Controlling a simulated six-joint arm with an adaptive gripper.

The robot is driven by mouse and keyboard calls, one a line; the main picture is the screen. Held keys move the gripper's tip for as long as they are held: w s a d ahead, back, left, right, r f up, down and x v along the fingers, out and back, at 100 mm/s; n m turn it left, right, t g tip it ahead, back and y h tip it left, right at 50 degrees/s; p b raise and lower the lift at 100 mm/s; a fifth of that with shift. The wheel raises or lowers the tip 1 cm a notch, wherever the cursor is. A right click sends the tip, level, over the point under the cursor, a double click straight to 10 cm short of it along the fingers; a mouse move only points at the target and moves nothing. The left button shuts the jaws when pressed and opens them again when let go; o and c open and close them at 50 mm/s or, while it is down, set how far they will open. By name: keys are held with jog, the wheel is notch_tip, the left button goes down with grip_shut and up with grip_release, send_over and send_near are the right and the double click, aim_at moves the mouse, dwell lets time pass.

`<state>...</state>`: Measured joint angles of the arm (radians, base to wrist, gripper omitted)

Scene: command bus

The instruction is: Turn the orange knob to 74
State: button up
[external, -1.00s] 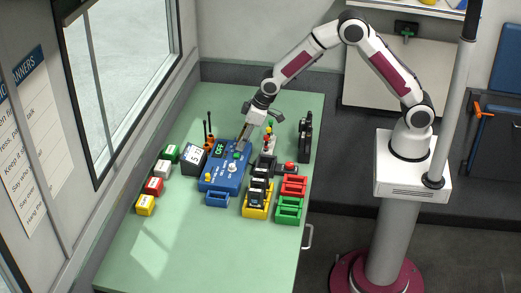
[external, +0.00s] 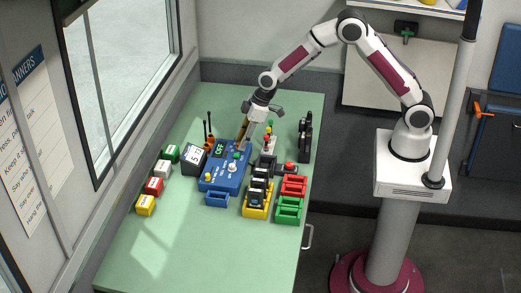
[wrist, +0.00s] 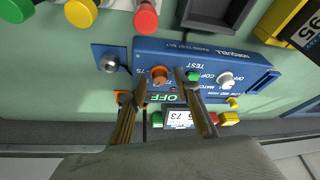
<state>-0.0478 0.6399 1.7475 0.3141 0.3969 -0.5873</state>
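The orange knob (wrist: 160,76) sits on the top of the blue panel (wrist: 216,66) in the wrist view, near a "75" mark. My gripper (wrist: 160,82) has one finger on each side of the knob, with small gaps visible, so it looks open around the knob. Whether either finger touches it is hard to tell. In the external view my gripper (external: 241,146) reaches down to the far end of the blue panel (external: 217,182) and hides the knob. A white display (wrist: 180,116) in the wrist view seems to read 73.
A green button (wrist: 193,76) is close beside the right finger, and a white knob (wrist: 226,80) is farther right. Red, yellow and green lamps (external: 267,138) stand close to my gripper. Green bench space (external: 200,250) is clear in front.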

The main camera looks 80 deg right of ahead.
jog(key=shift+w+d+n+g+y, duration=0.15)
jog(key=shift+n+y, duration=0.15)
jog(key=shift+n, duration=0.55)
jog(key=shift+s+n+g+y, duration=0.15)
jog(key=shift+n+y, duration=0.15)
jog(key=shift+n, duration=0.55)
jog(key=shift+w+n, duration=0.15)
jog(key=shift+n, duration=0.45)
jog(key=v, duration=0.8)
jog(key=s+m, duration=0.1)
jog(key=s+f+m+g, duration=0.1)
jog(key=s, duration=0.1)
jog(key=s+f+m+g, duration=0.1)
jog(key=s, duration=0.1)
jog(key=shift+s+d+m, duration=0.2)
jog(key=shift+d+m, duration=0.1)
jog(key=shift+d, duration=0.1)
jog(key=s+r+m, duration=0.1)
jog(key=s+r, duration=0.2)
jog(key=s, duration=0.2)
jog(key=s+d+r+m+h, duration=0.1)
jog(key=s+r+m, duration=0.1)
jog(key=s, duration=0.4)
jog(key=shift+r, duration=0.45)
jog(key=shift+d, duration=0.1)
